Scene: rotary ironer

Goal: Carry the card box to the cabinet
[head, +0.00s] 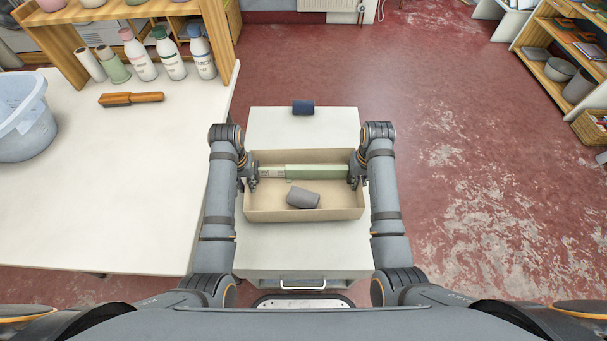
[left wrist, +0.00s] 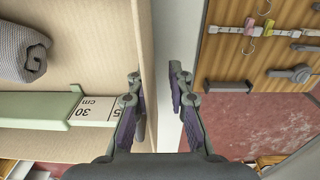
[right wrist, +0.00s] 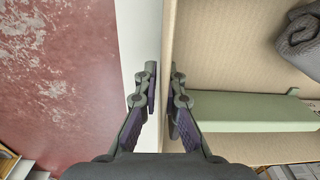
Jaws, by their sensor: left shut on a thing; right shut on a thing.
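The card box (head: 302,215) is a shallow, open beige tray, level, over the top of a white cabinet (head: 300,248) with a front handle. I cannot tell whether it rests on the top or is just above it. Inside lie a green bar (head: 316,171) with a centimetre scale at its left end and a grey rolled cloth (head: 303,198). My left gripper (head: 250,180) is shut on the box's left wall, fingers astride it in the left wrist view (left wrist: 158,88). My right gripper (head: 356,178) is shut on the right wall, also in the right wrist view (right wrist: 161,85).
A dark blue roll (head: 303,107) lies on the cabinet top behind the box. A white table (head: 120,200) at left holds a pale blue basin (head: 24,125), a brush (head: 131,99) and several bottles. Red floor (head: 470,190) is open at right; wooden shelves (head: 560,50) stand far right.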

